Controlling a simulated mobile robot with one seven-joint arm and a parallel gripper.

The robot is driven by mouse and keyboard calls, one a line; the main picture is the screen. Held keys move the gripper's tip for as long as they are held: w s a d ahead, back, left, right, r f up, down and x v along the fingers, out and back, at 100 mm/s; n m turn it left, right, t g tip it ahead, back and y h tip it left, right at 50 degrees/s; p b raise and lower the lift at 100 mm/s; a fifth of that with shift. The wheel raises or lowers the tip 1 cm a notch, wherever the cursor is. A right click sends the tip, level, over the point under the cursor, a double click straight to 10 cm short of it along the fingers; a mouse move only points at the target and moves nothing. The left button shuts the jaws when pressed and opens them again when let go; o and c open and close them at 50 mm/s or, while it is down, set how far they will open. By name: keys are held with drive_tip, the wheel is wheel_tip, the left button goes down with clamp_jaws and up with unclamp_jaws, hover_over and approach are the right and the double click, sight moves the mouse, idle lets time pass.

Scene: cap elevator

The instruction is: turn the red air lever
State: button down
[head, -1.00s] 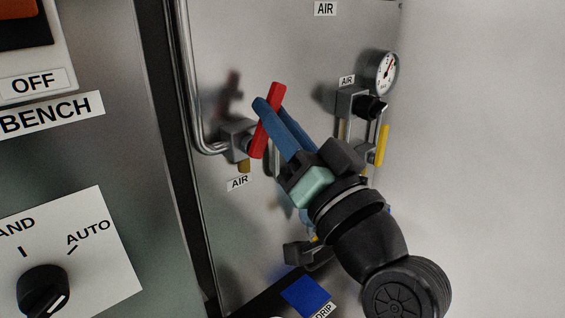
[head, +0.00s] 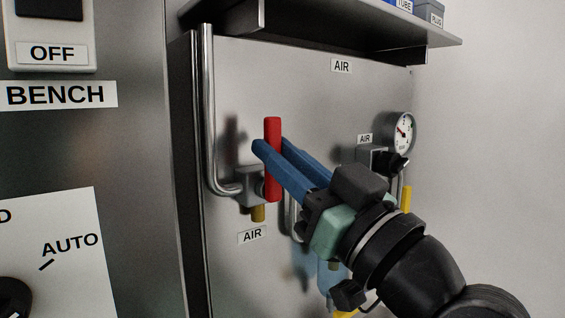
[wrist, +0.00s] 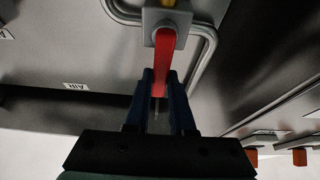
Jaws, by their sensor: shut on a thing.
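The red air lever (head: 272,190) stands nearly upright on a grey valve block (head: 249,186) fixed to the metal panel. My gripper (head: 268,144) reaches in from the lower right, its blue fingers on either side of the lever's upper part. It is shut on the lever. In the wrist view the red lever (wrist: 166,58) runs from the valve block (wrist: 166,20) down between my fingers (wrist: 159,84).
A metal pipe (head: 208,110) rises from the valve block at left. At right are a gauge (head: 403,132), a black knob (head: 392,163) and a yellow handle (head: 406,199). A shelf (head: 300,32) overhangs the panel. A grey cabinet with switches (head: 125,190) stands at left. The right wall is bare.

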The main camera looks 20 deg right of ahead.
drive_tip(key=c, duration=0.8)
unclamp_jaws()
drive_tip(key=shift+o, duration=0.2)
drive_tip(key=b+v, duration=0.1)
drive_tip(key=v, duration=1.2)
drive_tip(key=shift+f, duration=0.1)
